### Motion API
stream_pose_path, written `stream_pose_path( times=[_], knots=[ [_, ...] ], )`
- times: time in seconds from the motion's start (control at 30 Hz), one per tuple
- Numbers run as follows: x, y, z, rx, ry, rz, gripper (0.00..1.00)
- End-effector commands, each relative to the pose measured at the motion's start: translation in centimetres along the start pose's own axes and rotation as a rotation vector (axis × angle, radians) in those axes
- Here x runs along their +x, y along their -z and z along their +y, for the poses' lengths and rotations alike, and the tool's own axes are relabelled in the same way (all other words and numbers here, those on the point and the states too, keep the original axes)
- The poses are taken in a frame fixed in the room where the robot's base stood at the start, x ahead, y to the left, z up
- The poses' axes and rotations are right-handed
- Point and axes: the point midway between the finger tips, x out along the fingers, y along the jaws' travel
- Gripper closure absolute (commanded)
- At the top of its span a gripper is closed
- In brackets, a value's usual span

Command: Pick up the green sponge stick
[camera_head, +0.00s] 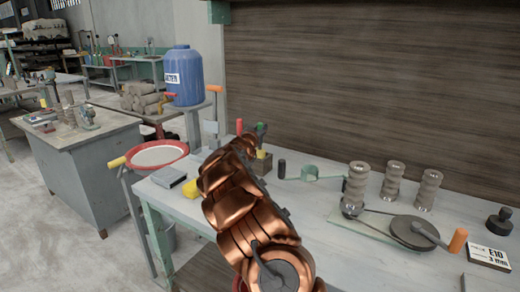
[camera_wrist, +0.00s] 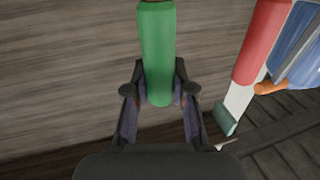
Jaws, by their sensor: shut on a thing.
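The green sponge stick (camera_wrist: 157,55) stands large in the middle of the wrist view, its lower end between my gripper's fingers. My gripper (camera_wrist: 160,97) is shut on it, one dark finger on each side. In the head view, a small green tip of the stick (camera_head: 260,126) shows just beyond my copper-coloured arm. My arm hides most of the gripper there.
A red-handled tool (camera_head: 239,127) stands close by on the left, also at right in the wrist view (camera_wrist: 262,45). Stacked clay cylinders (camera_head: 357,184) and a grey disc (camera_head: 413,232) occupy the right.

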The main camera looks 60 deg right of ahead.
Motion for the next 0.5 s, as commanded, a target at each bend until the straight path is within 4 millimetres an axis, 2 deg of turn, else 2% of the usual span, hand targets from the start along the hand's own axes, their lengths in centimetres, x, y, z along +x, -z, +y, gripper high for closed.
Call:
stream_pose_path(
  times=[0.27,0.5],
  knots=[
    [0.0,0.9,-0.1,0.0,0.0,0.002,1.0],
    [-0.1,3.5,-0.1,0.004,0.001,0.001,1.0]
  ],
)
